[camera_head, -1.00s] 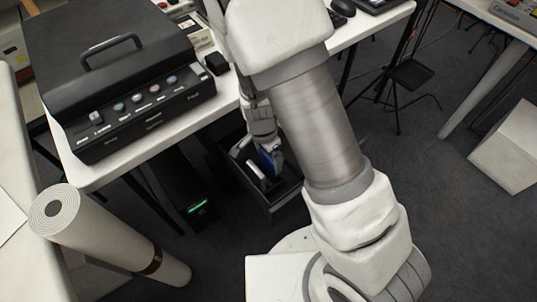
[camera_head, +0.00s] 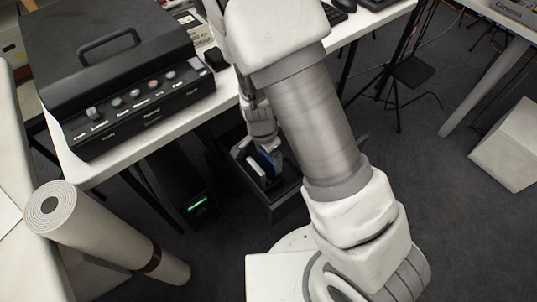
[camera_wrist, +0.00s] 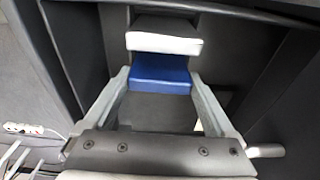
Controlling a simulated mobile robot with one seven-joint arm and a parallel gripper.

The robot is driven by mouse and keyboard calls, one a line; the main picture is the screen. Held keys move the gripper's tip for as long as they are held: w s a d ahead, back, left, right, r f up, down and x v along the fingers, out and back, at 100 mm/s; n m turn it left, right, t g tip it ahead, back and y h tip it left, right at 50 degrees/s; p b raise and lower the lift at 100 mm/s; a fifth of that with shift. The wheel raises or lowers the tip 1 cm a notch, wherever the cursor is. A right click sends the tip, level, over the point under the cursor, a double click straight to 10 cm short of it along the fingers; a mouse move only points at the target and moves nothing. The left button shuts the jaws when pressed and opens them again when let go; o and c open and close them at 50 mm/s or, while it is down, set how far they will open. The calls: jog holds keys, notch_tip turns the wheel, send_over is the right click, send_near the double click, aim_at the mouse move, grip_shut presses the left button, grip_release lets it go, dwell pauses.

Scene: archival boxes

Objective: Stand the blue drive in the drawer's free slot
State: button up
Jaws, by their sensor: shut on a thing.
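The blue drive (camera_wrist: 160,72) is between the two fingers of my gripper (camera_wrist: 160,82) in the wrist view. My gripper is shut on it. In the head view the blue drive (camera_head: 267,160) shows as a narrow strip below my gripper (camera_head: 266,146), inside the open dark drawer (camera_head: 284,203). The drive looks roughly upright; its lower part is hidden, and I cannot tell whether it touches the drawer floor. A pale upright item (camera_head: 256,169) stands just left of it in the drawer. A white-edged item (camera_wrist: 165,43) is just beyond the drive in the wrist view.
The drawer is under a white table (camera_head: 105,172) that carries a black machine (camera_head: 110,75). A black unit with a green light (camera_head: 198,204) stands left of the drawer. A rolled white mat (camera_head: 105,235) leans at the lower left.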

jog(key=shift+f, duration=0.2)
jog(key=o, duration=1.2)
jog(key=shift+o, duration=0.2)
jog(key=shift+r, duration=0.15)
notch_tip(320, 180, up, 17)
jog(key=s+a+p, duration=0.1)
jog(key=p, duration=0.7)
jog(key=shift+a+p, duration=0.3)
jog(key=shift+a, duration=0.1)
jog(key=shift+s, duration=0.1)
